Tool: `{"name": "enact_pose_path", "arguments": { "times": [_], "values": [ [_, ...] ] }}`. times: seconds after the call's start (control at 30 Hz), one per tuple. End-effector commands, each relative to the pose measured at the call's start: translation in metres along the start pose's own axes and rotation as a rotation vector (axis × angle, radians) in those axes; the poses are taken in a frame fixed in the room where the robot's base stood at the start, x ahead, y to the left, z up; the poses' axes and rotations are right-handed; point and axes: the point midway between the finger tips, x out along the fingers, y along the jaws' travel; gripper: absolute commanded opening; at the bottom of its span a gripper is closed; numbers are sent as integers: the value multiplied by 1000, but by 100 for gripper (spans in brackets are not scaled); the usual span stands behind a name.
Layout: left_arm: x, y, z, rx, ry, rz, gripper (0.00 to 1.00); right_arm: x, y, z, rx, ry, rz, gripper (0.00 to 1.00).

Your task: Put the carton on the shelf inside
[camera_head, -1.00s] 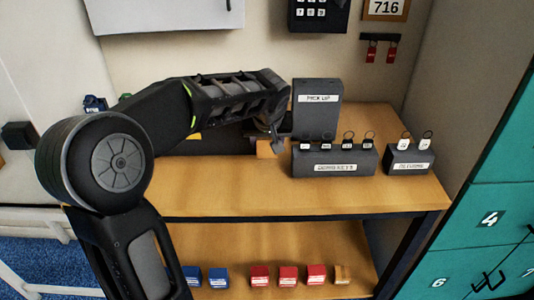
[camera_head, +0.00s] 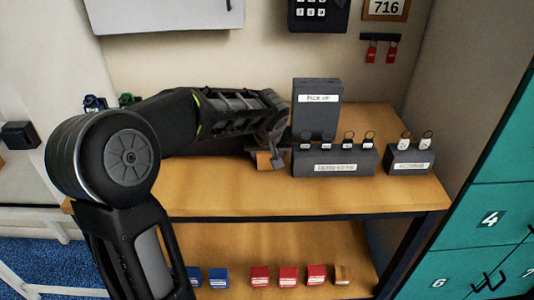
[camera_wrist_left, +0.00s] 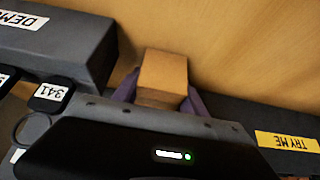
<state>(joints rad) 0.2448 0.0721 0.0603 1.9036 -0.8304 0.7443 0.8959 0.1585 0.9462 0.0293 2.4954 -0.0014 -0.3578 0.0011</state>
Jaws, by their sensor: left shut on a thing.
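A small plain brown carton (camera_wrist_left: 163,75) is between the two fingers of my left gripper (camera_wrist_left: 158,98) in the left wrist view. The gripper is shut on it. In the head view the carton (camera_head: 264,160) shows below my left gripper (camera_head: 270,155), just left of the grey key holder. It is over or on the wooden shelf top (camera_head: 300,199); I cannot tell if it touches the wood. My right gripper is not in view.
A dark PICK UP box (camera_head: 317,117) and a key holder (camera_head: 332,163) stand close right of the gripper. A smaller key holder (camera_head: 409,160) is farther right.

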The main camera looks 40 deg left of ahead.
Motion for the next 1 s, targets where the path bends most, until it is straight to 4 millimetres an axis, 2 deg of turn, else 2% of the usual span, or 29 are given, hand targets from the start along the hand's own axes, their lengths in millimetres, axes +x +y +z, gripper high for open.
{"name": "enact_pose_path", "arguments": {
  "times": [0.03, 0.07, 0.3, 0.73, 0.87, 1.0],
  "values": [
    [3, 0, 1, 0, 1, 0, 2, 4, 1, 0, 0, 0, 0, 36],
    [2, 0, 1, 0, 0, 0, 50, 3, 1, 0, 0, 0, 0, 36],
    [1, 0, 1, 0, 0, 0, 70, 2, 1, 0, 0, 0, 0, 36],
    [-5, 0, -1, 0, 1, 0, 71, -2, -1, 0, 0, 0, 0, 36],
    [-22, 0, -2, 0, 4, 1, 71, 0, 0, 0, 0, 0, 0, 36],
    [-50, 0, -2, -1, 6, 2, 71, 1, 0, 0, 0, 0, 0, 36]
  ]
}}
